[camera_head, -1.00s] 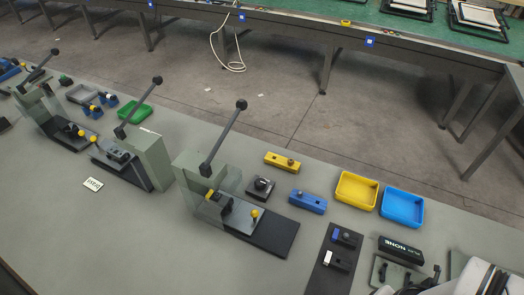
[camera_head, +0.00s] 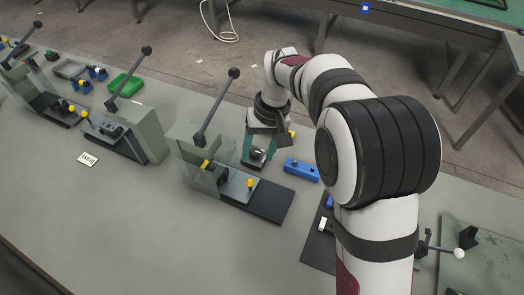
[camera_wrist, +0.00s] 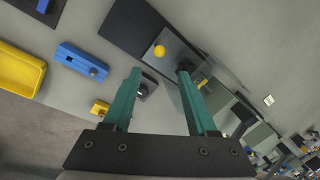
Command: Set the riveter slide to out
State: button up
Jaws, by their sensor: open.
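Several lever presses stand on the grey bench; no readable name shows which is the riveter. The nearest press (camera_head: 199,150) has a pale green body, a clear guard and a raised black lever. My gripper (camera_head: 259,160) is open behind the slide, above a small black block. In the wrist view its teal fingers (camera_wrist: 160,76) are apart, with nothing held.
A blue block (camera_head: 302,169) lies right of my gripper. A yellow tray (camera_wrist: 18,70) shows in the wrist view. Two more presses (camera_head: 145,140) (camera_head: 45,93) stand to the left. My arm hides much of the bench's right side.

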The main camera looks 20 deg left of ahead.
aim_at(251, 180)
jog(key=f, duration=0.4)
jog(key=s+a+f, duration=0.1)
jog(key=f, duration=0.3)
jog(key=a+f, duration=0.1)
jog(key=f, duration=0.4)
jog(key=shift+s, duration=0.2)
jog(key=shift+r, duration=0.1)
jog(key=shift+c, duration=0.3)
grip_shut()
